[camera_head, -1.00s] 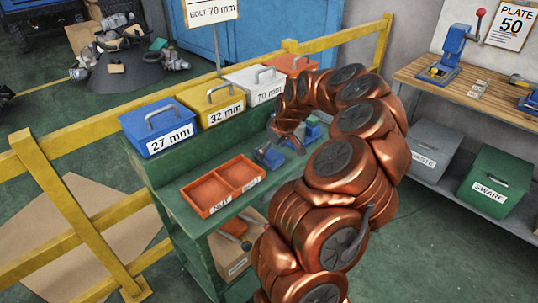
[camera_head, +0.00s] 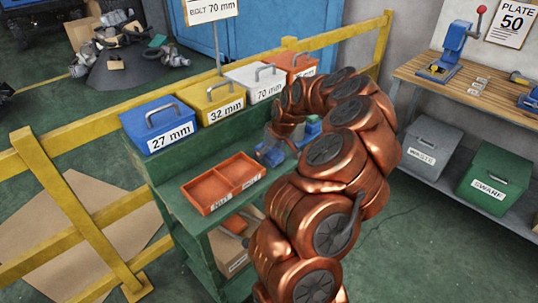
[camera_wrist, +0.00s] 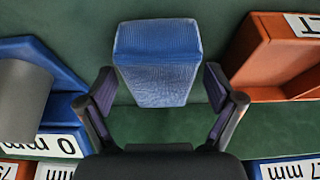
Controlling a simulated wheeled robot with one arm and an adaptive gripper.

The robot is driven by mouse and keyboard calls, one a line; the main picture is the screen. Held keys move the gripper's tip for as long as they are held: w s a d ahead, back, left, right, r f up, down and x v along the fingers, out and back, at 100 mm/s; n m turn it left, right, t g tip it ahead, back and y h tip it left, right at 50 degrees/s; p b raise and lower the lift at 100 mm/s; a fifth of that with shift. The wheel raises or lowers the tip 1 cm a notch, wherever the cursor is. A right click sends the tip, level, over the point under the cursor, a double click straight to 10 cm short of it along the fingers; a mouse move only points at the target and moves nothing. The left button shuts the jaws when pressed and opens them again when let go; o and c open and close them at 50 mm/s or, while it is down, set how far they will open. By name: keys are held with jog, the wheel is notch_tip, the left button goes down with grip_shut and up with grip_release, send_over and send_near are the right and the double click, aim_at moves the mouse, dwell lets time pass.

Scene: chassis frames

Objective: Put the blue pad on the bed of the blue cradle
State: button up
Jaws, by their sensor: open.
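The blue pad (camera_wrist: 157,65), a blue block with a fine-textured face, stands on the green bench top in the wrist view. My gripper (camera_wrist: 160,74) is open, with one finger on each side of the pad's near part and a visible gap at each side. In the head view, blue parts of the cradle (camera_head: 313,126) show beside my arm, which hides much of this area.
An orange two-compartment tray (camera_head: 222,184) lies left of my gripper in the head view. Labelled bins, blue (camera_head: 158,125), yellow (camera_head: 211,100), white (camera_head: 255,80) and orange-red (camera_head: 299,66), line the back shelf. A yellow railing (camera_head: 75,205) runs behind the bench.

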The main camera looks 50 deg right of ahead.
jog(key=shift+f+b, duration=0.2)
jog(key=shift+b, duration=0.15)
dwell(0.5)
jog(key=c, duration=1.3)
jog(key=shift+c, duration=0.2)
jog(key=shift+r+p, duration=0.2)
jog(key=shift+p, duration=0.1)
